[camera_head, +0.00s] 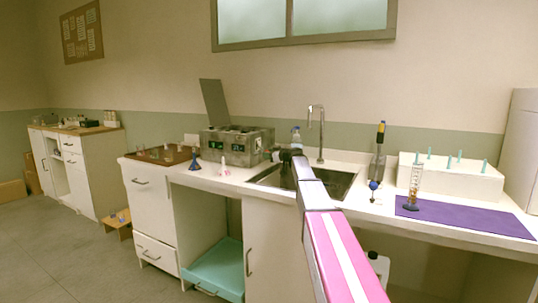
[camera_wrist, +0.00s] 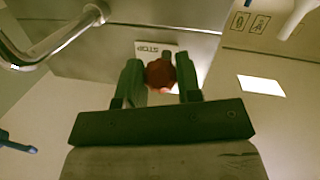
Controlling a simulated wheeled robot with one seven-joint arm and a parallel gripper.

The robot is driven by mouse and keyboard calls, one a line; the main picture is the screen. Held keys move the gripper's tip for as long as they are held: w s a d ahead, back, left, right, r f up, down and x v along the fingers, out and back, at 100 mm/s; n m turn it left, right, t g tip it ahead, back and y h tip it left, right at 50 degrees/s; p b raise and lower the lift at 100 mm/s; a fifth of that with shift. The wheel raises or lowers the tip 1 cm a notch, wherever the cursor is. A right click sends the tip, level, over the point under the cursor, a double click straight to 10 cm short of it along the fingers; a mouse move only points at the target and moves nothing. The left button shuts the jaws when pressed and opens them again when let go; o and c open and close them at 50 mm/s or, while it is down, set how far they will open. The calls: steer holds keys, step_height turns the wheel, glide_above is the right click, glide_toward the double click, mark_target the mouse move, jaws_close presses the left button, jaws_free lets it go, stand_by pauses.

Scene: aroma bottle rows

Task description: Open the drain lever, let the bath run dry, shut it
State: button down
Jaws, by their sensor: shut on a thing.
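The bath is a grey metal box (camera_head: 262,152) with several dark round openings on top and its lid (camera_head: 214,103) raised, left of the sink. In the wrist view a round red-brown knob (camera_wrist: 160,73), which looks like the drain lever's end, sits between the fingers of my gripper (camera_wrist: 161,80), and the gripper is shut on it. A plate marked STOP (camera_wrist: 155,48) is just beyond the knob on a metal surface. In the head view my arm hides the knob, and my gripper's dark end is at the bath's right side, by the sink. The water level cannot be seen.
The sink (camera_head: 345,186) with a tall tap (camera_head: 320,120) lies right of the bath. Flasks (camera_head: 223,167) stand in front of the bath. Right of the sink are a bottle (camera_head: 378,160), a white pegged block (camera_head: 450,182) and a cylinder (camera_head: 413,190) on a purple mat (camera_head: 470,218).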

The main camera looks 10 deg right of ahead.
stand_by(0.4)
steer(key=c, duration=0.8)
jaws_free()
steer(key=v, duration=1)
steer(key=shift+s+d, duration=0.3)
steer(key=shift+d, duration=0.05)
steer(key=shift+a, duration=0.1)
